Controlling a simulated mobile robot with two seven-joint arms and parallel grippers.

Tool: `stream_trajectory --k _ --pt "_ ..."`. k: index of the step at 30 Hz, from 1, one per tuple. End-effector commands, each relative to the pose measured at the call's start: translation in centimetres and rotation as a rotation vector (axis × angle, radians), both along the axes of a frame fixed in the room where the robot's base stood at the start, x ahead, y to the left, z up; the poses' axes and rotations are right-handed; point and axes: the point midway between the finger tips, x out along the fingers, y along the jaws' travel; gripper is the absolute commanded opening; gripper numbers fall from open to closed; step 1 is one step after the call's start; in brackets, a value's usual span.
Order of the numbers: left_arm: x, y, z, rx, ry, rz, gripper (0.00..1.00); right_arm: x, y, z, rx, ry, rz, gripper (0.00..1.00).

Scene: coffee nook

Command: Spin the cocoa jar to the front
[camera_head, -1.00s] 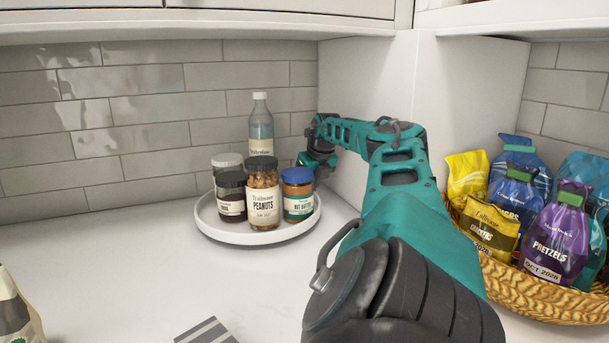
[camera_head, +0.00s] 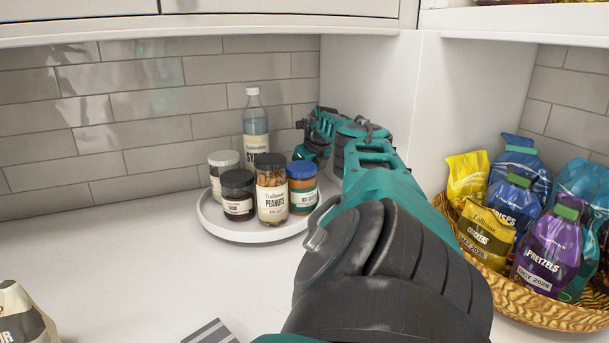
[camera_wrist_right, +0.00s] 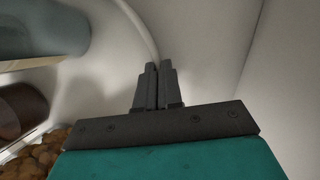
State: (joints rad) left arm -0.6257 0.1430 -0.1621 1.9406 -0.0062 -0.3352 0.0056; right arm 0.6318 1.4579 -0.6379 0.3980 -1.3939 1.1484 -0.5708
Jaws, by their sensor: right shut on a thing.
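A dark jar with a black lid (camera_head: 238,194), apparently the cocoa jar, stands at the front left of a round white turntable (camera_head: 226,230). Its label faces forward but is hard to read. The peanuts jar (camera_head: 271,190) is at the front, just right of it. My right gripper reaches behind the turntable's right side. In the right wrist view its fingers (camera_wrist_right: 157,68) are shut on the turntable's rim (camera_wrist_right: 140,27). In the head view the fingertips are hidden behind the jars. My left gripper is out of view.
The turntable also holds a nut butter jar (camera_head: 302,188), a syrup bottle (camera_head: 255,125) and a grey-lidded jar (camera_head: 222,164). A basket (camera_head: 535,307) of snack bags stands right. A bag (camera_head: 22,318) is at lower left. A white side wall is close to my right gripper.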

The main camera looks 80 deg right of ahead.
Motion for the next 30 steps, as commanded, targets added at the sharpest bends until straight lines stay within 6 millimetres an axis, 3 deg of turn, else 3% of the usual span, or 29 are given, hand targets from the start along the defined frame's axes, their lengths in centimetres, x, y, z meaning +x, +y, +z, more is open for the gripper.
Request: stream_trajectory --k 5,6,13,30 --pt "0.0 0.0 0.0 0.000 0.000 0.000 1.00 -0.1 0.0 0.0 0.000 0.005 0.001 0.00" --pt "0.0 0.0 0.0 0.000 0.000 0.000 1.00 -0.1 0.0 0.0 0.000 0.005 0.001 0.08" --pt "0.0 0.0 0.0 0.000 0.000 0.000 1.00 -0.1 0.0 0.0 0.000 0.002 0.001 0.30" --pt "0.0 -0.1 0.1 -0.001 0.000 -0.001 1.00 -0.8 -0.2 1.0 -0.011 0.005 -0.001 0.31"
